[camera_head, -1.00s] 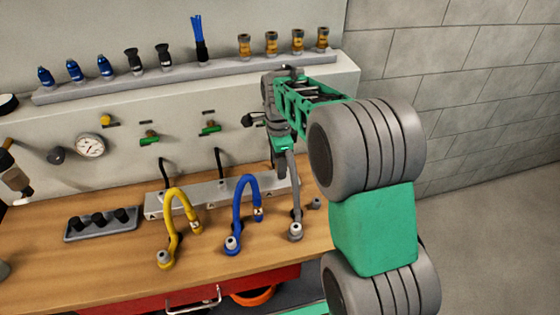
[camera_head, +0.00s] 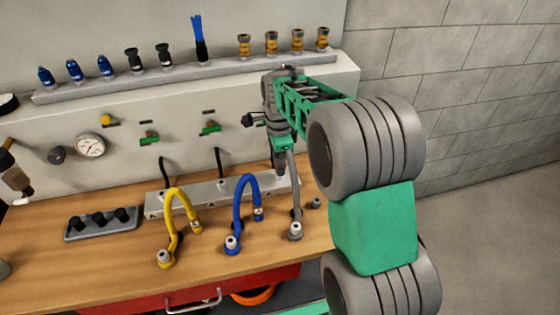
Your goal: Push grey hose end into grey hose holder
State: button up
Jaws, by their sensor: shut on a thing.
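The grey hose (camera_head: 296,190) rises from a grey fitting (camera_head: 295,231) on the bench, right of the blue hose. Its upper part bends toward my gripper (camera_head: 280,168), which points down and is shut on the grey hose's end. The end itself is mostly hidden by the fingers and arm. A small grey socket (camera_head: 316,204), apparently the grey hose holder, stands on the bench just right of the grey hose. It looks empty, and my gripper is above and left of it.
A blue hose (camera_head: 243,190) and a yellow hose (camera_head: 172,205) arch up to the left. A metal rail (camera_head: 180,202) lies behind them. A black-knobbed tray (camera_head: 102,224) is farther left. The wall shelf (camera_head: 130,83) holds several fittings. Bare bench lies in front.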

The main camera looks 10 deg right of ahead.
grip_shut()
dwell(0.6)
jog(key=shift+r, duration=0.1)
jog(key=shift+r+p, duration=2.2)
jog(key=shift+r, duration=0.75)
